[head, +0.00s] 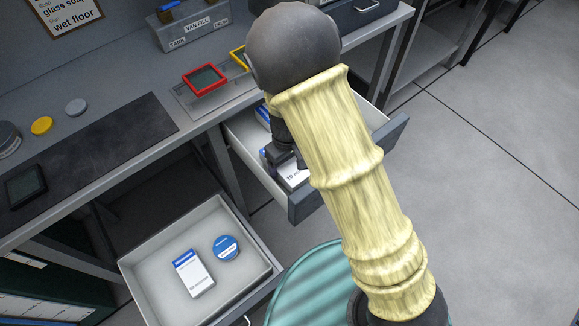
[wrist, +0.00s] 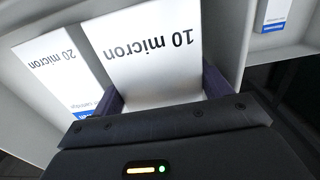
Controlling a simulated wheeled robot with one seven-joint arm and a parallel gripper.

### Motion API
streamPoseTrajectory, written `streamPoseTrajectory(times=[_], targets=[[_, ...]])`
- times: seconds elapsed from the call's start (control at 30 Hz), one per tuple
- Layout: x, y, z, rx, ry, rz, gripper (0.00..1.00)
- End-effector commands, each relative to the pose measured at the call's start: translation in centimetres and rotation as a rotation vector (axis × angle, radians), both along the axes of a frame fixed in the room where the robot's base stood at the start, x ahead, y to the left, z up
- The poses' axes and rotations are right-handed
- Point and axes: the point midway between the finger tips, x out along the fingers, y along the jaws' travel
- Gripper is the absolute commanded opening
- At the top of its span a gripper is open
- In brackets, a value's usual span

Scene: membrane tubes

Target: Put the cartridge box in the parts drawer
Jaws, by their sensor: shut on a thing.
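A white box marked "10 micron" (wrist: 150,45) is between the two fingers of my gripper (wrist: 160,90) in the wrist view. My gripper is shut on this box. In the head view my gripper (head: 281,153) is inside the right open drawer (head: 301,202), and the held box (head: 295,178) shows just below it, partly hidden by my arm. A second white box marked "20 micron" (wrist: 62,72) lies close beside the held one. I cannot tell whether the held box touches the drawer floor. No label names either drawer.
Another open drawer (head: 142,266) at lower left holds a white and blue box (head: 193,274) and a round blue tin (head: 226,247). A further white and blue box (wrist: 272,12) shows at the wrist view's top right. The bench (head: 120,75) stands above, with red (head: 205,79) and yellow frames.

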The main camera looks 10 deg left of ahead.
Motion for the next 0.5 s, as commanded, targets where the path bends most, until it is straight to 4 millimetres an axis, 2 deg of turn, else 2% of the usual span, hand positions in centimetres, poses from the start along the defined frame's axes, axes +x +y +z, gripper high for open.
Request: streamPoseTrajectory(times=[0.27, 0.37, 0.5], targets=[[0.1, -0.1, 0.0, 0.002, -0.001, -0.003, 0.47], [0.1, -0.2, -0.9, 0.0, 0.0, -0.006, 0.47], [0.2, -0.3, -3.0, -0.001, 0.001, -0.008, 0.47]])
